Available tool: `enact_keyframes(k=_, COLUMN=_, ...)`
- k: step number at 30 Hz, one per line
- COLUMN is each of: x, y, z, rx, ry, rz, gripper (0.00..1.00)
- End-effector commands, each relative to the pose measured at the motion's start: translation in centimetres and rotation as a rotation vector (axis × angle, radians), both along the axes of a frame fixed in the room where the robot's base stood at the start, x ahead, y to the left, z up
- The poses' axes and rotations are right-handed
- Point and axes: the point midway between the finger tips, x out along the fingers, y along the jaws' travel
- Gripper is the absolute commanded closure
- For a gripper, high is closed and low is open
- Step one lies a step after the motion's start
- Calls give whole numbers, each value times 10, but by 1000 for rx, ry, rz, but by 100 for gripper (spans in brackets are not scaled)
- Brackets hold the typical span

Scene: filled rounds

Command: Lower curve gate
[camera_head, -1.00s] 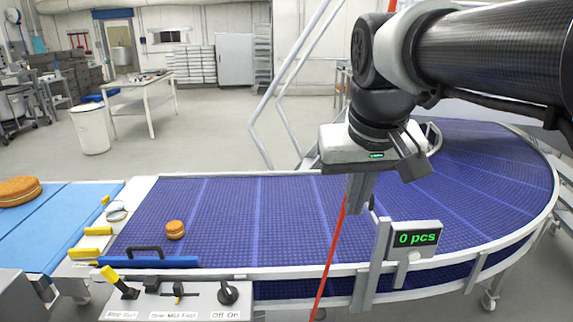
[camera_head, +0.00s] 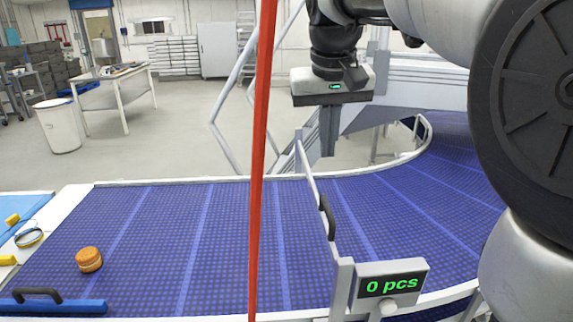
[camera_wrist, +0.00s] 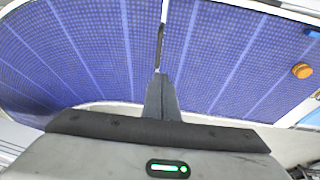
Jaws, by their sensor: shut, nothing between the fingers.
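The curve gate (camera_head: 313,190) is a thin pale bar with a black handle. It runs across the blue belt from a near post by the counter to the far rail, just before the curve. I cannot tell whether it rests on the belt or stands above it. In the wrist view the gate (camera_wrist: 163,20) runs away from my fingers. My gripper (camera_head: 328,153) points down, shut and empty, close to the gate's far end and slightly to its right. The fingers also show in the wrist view (camera_wrist: 161,80); contact with the gate is unclear.
A filled round (camera_head: 89,259) sits on the belt (camera_head: 230,240) at the left. A counter (camera_head: 389,285) reads 0 pcs beside the near post. A red upright line (camera_head: 260,150) crosses in front of the belt. A blue bar (camera_head: 50,307) lies at the lower left.

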Motion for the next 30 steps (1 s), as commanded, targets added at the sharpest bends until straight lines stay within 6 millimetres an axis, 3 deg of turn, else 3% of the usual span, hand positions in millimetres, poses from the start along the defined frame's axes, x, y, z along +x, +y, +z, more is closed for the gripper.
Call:
enact_keyframes(k=8, x=7, y=-1, z=-22, rx=0, ry=5, rz=0, gripper=100)
enact_keyframes(k=22, x=29, y=-10, z=-113, rx=0, ry=5, rz=-1, gripper=100)
enact_keyframes(k=30, x=29, y=-14, z=-135, rx=0, ry=2, rz=-1, gripper=100)
